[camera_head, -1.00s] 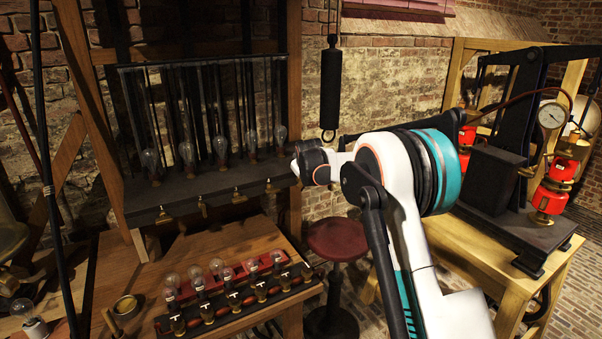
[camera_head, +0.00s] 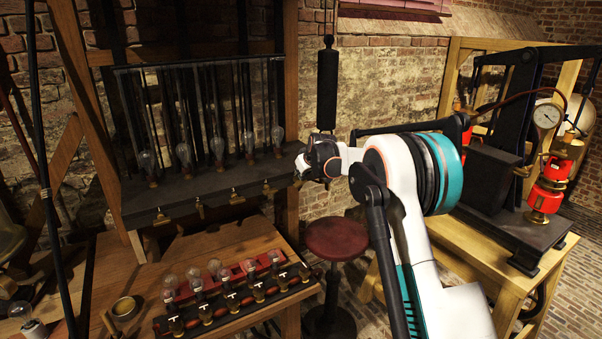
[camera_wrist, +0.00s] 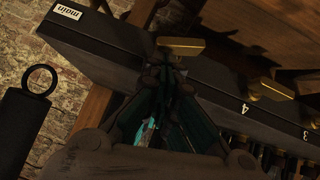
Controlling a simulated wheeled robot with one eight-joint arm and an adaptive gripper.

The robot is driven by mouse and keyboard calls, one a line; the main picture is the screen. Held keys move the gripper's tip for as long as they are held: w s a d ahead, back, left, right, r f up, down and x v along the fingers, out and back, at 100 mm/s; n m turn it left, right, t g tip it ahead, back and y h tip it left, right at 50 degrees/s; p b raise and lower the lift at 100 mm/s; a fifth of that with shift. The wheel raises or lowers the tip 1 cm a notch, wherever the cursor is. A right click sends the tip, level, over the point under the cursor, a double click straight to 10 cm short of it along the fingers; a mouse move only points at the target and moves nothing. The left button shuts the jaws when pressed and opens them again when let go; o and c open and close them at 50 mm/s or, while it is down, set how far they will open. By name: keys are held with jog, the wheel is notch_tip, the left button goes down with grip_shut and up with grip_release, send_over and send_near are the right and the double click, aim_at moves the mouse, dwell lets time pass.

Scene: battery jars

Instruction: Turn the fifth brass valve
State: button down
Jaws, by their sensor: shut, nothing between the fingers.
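A dark shelf (camera_head: 215,190) carries a row of small brass valves along its front edge. The fourth valve (camera_head: 267,187) is the rightmost one clearly seen in the head view. In the wrist view, a brass valve handle (camera_wrist: 180,46) stands just beyond my fingertips, past the valve (camera_wrist: 270,88) labelled 4, so it is the fifth. Its own label is not visible. In the head view it is hidden behind my gripper (camera_head: 301,168), at the shelf's right end. My gripper is shut and empty, with its tips close to the fifth handle; I cannot tell whether they touch.
Glass bulbs (camera_head: 184,153) stand above the shelf. A wooden bench (camera_head: 200,250) below holds a rack (camera_head: 235,301) with several bulbs and keys. A black cylinder (camera_head: 327,90) hangs behind my wrist. A red stool (camera_head: 335,239) stands below. A "main" label (camera_wrist: 68,12) marks the shelf end.

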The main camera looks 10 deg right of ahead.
jog(key=shift+w+d+m+y, duration=0.1)
jog(key=shift+d+m+y, duration=0.15)
jog(key=shift+m+y, duration=0.05)
jog(key=shift+w+d+f, duration=0.1)
jog(key=shift+d, duration=0.15)
dwell(2.1)
dwell(1.3)
